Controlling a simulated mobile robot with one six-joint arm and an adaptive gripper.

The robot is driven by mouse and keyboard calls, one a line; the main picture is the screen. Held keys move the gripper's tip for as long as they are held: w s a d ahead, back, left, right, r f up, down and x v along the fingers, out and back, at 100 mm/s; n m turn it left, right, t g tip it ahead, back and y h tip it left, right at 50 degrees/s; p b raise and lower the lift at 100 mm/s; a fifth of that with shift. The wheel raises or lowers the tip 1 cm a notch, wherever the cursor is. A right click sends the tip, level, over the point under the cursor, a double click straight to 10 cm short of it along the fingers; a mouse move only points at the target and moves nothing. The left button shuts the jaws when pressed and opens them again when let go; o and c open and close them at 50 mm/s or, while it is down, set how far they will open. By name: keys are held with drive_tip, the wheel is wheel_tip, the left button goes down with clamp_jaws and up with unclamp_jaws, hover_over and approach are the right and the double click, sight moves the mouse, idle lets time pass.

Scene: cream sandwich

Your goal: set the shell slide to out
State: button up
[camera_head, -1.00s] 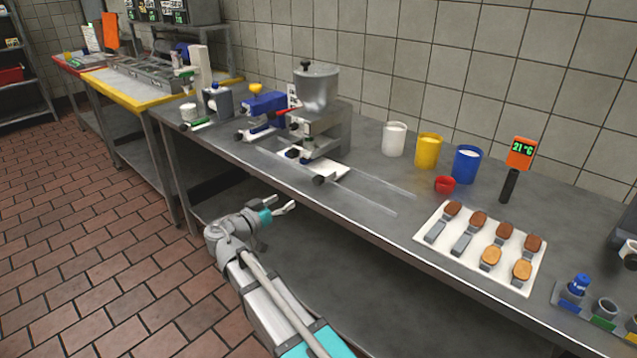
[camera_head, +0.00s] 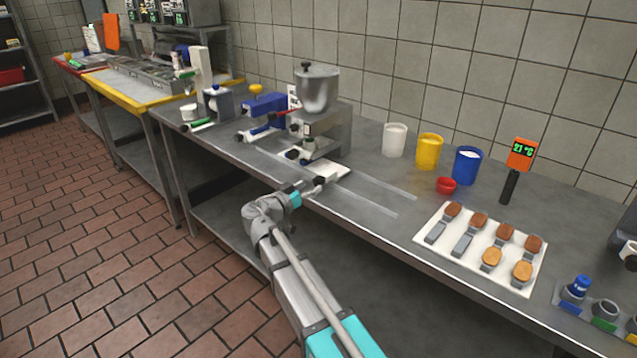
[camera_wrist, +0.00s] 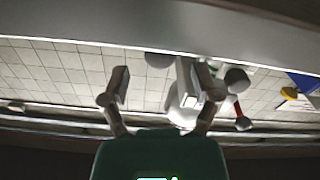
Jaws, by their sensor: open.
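The shell slide appears to be the white plate (camera_head: 331,170) at the foot of the steel hopper machine (camera_head: 318,110), with a dark knob at its front end near the bench edge. My gripper (camera_head: 306,187) is at the front edge of the bench, just left of that knob; contact cannot be told. In the wrist view, which looks upside down, my gripper (camera_wrist: 160,85) is open with its two fingers apart. A grey round knob (camera_wrist: 158,60) shows between and beyond the fingers. The machine stands behind the right finger. How far the slide is out is unclear.
Two clear rails (camera_head: 375,184) lie on the bench right of the slide. A blue device (camera_head: 263,104) stands left of the machine.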

sight(316, 183)
drive_tip(key=shift+x, duration=1.85)
